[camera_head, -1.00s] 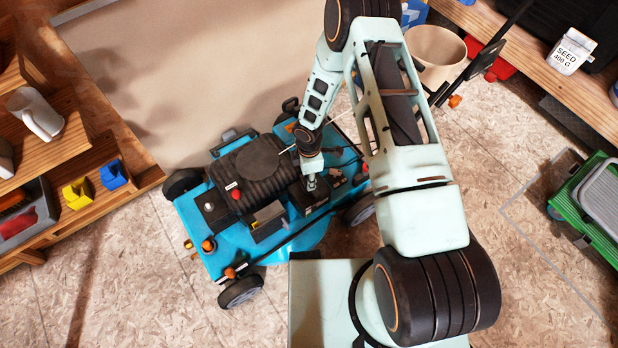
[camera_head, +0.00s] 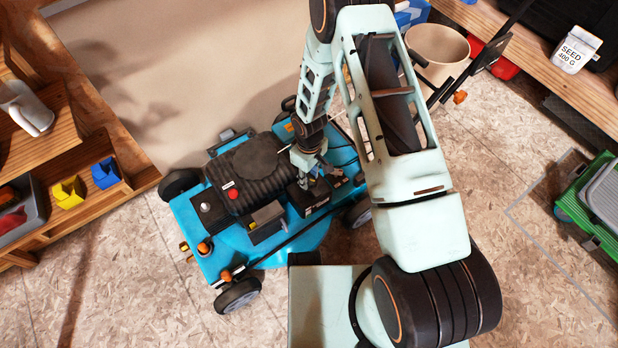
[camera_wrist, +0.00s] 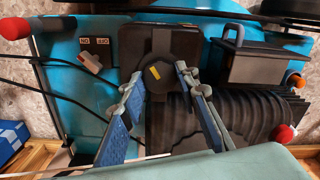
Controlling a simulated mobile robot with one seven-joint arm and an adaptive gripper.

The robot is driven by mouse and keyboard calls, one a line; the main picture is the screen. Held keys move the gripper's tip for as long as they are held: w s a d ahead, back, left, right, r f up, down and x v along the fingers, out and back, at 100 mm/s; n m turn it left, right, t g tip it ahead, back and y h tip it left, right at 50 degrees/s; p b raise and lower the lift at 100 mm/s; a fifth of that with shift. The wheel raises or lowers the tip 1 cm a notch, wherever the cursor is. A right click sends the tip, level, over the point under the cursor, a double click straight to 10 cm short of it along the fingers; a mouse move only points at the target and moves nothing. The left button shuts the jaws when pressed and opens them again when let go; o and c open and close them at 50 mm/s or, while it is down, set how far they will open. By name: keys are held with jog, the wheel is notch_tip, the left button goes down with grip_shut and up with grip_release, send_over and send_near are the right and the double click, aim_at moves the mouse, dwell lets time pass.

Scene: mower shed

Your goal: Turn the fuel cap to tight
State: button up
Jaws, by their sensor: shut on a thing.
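The blue mower (camera_head: 213,262) stands on the floor in the head view, with its dark ribbed engine cover (camera_head: 228,172) on top. In the wrist view the dark fuel cap (camera_wrist: 156,72) carries a yellow hexagonal mark and sits on a black tank (camera_wrist: 132,42). My gripper (camera_wrist: 160,76) has its blue-padded fingers on either side of the cap, shut on it. In the head view my gripper (camera_head: 320,184) is down at the tank on the mower's right part, and the cap is hard to make out there. No tightness marking is readable.
An ON/OFF switch (camera_wrist: 90,60) lies left of the tank in the wrist view. A black box with a handle (camera_wrist: 240,62) is to its right. In the head view, wooden shelves (camera_head: 100,150) stand left and a green cart (camera_head: 590,210) right.

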aim_at(309, 179)
jog(key=m+b, duration=0.1)
jog(key=m, duration=0.5)
jog(key=shift+m, duration=0.4)
dwell(0.3)
jog(key=o, duration=1.2)
jog(key=shift+c, duration=0.2)
notch_tip(309, 179, up, 12)
